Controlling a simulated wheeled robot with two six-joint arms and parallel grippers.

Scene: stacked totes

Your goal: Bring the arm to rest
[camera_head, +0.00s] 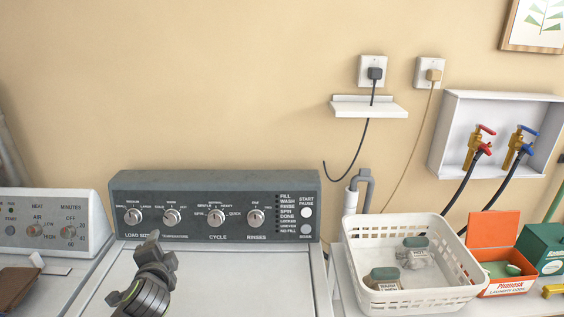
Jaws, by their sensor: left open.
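My left gripper (154,247) shows in the head view, low and left of centre, over the white lid of the washing machine (236,283). It is dark grey, points up toward the control panel (262,188), and is open with nothing seen between its fingers. The rest of my left arm is cut off by the bottom edge. My right gripper is not in view.
A white basket (416,295) with wrapped bars stands right of the washer, beside an orange box (493,229) and a green box (543,247). Another panel (50,220) stands left. A small shelf (369,109) and hose taps (478,146) are on the wall. The lid's right half is clear.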

